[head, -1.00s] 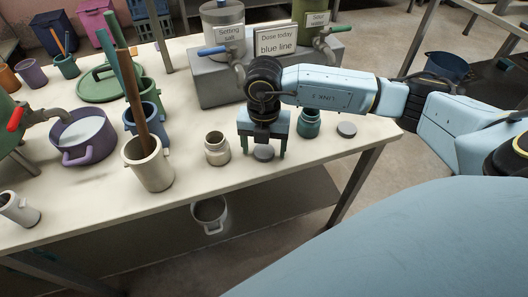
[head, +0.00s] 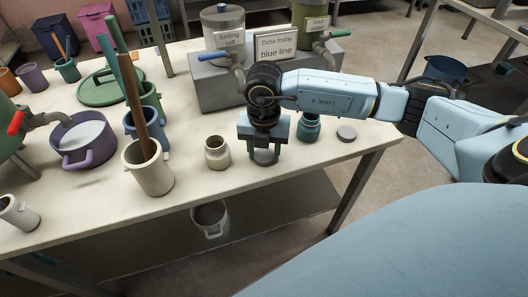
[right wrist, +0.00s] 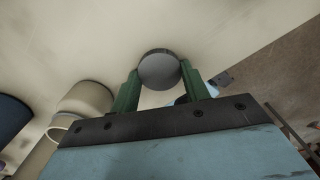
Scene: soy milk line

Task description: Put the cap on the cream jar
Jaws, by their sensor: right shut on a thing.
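The cream jar (head: 217,153) stands upright and open-mouthed on the table in the head view. It also shows left of my fingers in the right wrist view (right wrist: 88,98). My right gripper (head: 264,158) points down just right of the jar. Its green fingers are shut on a round grey cap (right wrist: 158,72), which shows clearly between the fingertips in the right wrist view. In the head view the cap is partly hidden by the gripper. I cannot tell whether it still touches the table. My left gripper is not in view.
A cream pot (head: 148,168) with a brown stick stands left of the cream jar. The grey dispenser block (head: 222,92) is behind. The table's front edge is near.

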